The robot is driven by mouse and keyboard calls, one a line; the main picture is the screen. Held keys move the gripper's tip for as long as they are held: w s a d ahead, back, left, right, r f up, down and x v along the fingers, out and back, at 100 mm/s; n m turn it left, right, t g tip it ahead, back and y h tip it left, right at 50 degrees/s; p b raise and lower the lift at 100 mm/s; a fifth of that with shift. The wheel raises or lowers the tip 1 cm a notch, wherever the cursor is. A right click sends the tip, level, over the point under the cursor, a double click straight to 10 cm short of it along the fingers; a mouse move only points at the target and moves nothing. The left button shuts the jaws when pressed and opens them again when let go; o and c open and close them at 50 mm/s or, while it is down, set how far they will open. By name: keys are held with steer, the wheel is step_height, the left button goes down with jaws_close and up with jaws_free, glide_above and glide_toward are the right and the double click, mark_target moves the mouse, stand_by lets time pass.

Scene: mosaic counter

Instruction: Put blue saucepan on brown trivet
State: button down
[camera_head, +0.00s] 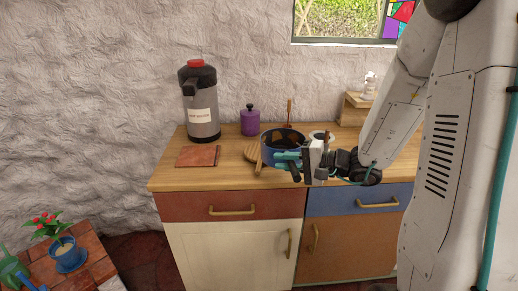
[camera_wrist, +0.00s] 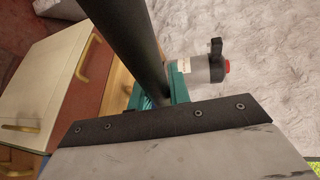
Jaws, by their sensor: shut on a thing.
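The blue saucepan (camera_head: 270,148) is at the middle of the counter, upright, with a dark inside. Its black handle (camera_wrist: 130,40) crosses the wrist view. My gripper (camera_head: 290,160), with teal fingers, is shut on that handle at the front right of the pan. The teal fingers also show in the wrist view (camera_wrist: 162,92). I cannot tell whether the pan touches the counter. The brown trivet (camera_head: 198,156) is a flat reddish-brown square on the counter, left of the pan and apart from it. Its top is bare.
A tall dispenser (camera_head: 203,120) with a red cap stands behind the trivet. A purple canister (camera_head: 250,121) stands behind the pan. Wooden utensils (camera_head: 253,153) lie by the pan's left side. A wooden box (camera_head: 353,114) stands at right. Counter (camera_head: 228,172) between trivet and utensils is clear.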

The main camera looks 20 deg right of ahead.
steer(key=w+a+f, duration=0.1)
steer(key=w+f, duration=0.1)
steer(key=w, duration=0.5)
steer(key=w+a+f, duration=0.1)
steer(key=w+f, duration=0.1)
steer(key=w, duration=0.5)
steer(key=shift+f, duration=0.35)
steer(key=c, duration=1.3)
jaws_free()
steer(key=shift+f, duration=0.1)
steer(key=shift+d, duration=0.1)
